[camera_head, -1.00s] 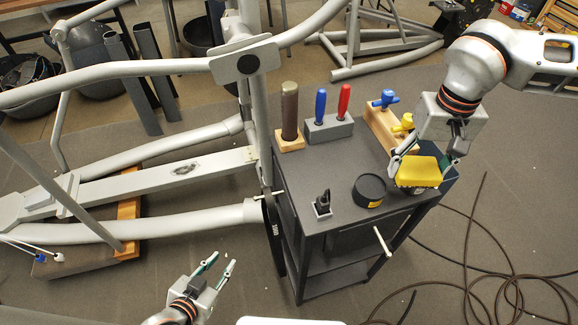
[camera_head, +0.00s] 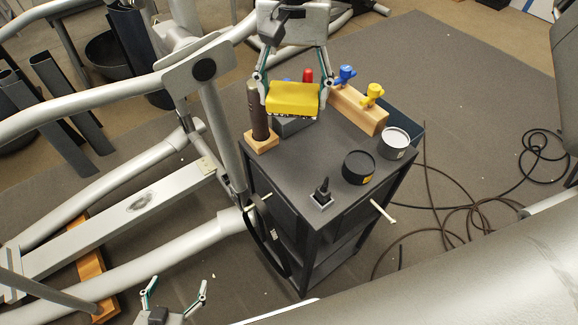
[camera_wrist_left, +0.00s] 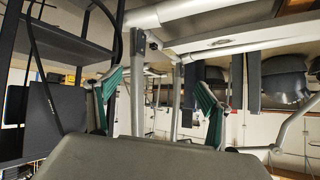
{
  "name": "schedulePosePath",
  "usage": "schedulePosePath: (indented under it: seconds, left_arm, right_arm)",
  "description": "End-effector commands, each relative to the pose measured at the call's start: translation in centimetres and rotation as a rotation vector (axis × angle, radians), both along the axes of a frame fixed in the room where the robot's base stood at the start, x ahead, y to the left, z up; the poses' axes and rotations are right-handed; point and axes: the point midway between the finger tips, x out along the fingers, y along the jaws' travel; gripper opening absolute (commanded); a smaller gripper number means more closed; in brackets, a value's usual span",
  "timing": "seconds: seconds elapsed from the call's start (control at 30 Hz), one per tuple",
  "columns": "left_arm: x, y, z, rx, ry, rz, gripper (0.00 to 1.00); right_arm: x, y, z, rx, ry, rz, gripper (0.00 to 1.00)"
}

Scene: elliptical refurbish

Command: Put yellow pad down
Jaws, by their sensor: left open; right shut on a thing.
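The yellow pad (camera_head: 293,98) is held by my right gripper (camera_head: 291,92), whose fingers are shut on its left and right sides. The pad is in the air over the far left part of the black cart top (camera_head: 318,158), in front of the screwdriver block. Its dark underside shows along the lower edge. My left gripper (camera_head: 172,293) is open and empty, low at the bottom of the head view, apart from the cart. Its open fingers also show in the left wrist view (camera_wrist_left: 160,100).
On the cart stand a brown-handled tool in a wooden base (camera_head: 260,125), a grey block (camera_head: 290,127), a wooden block with blue and yellow handles (camera_head: 358,108), a black tin (camera_head: 358,167), a light-topped tin (camera_head: 394,143) and a small black tool (camera_head: 322,193). The elliptical frame (camera_head: 150,200) stands left.

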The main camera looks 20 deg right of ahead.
Motion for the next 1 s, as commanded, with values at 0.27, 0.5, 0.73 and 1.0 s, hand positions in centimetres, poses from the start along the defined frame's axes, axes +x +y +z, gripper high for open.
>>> schedulePosePath:
  seconds: [0.27,0.5,0.73,1.0]
  left_arm:
    - [-0.2,0.0,-0.7,0.003,0.003,-0.001,0.8]
    - [0.1,0.0,-0.7,0.006,-0.003,-0.001,0.8]
    - [0.5,0.2,-0.6,0.009,-0.011,0.0,0.8]
    - [0.5,0.3,-0.8,0.012,-0.01,0.0,0.8]
  right_arm:
    - [-0.2,0.3,-5.5,-0.001,0.01,-0.013,0.44]
    - [-0.2,0.2,-11.3,-0.001,0.008,-0.011,0.44]
    - [-0.1,0.2,-14.8,0.0,0.004,-0.011,0.44]
    - [-0.2,0.2,-16.8,0.0,0.004,-0.011,0.44]
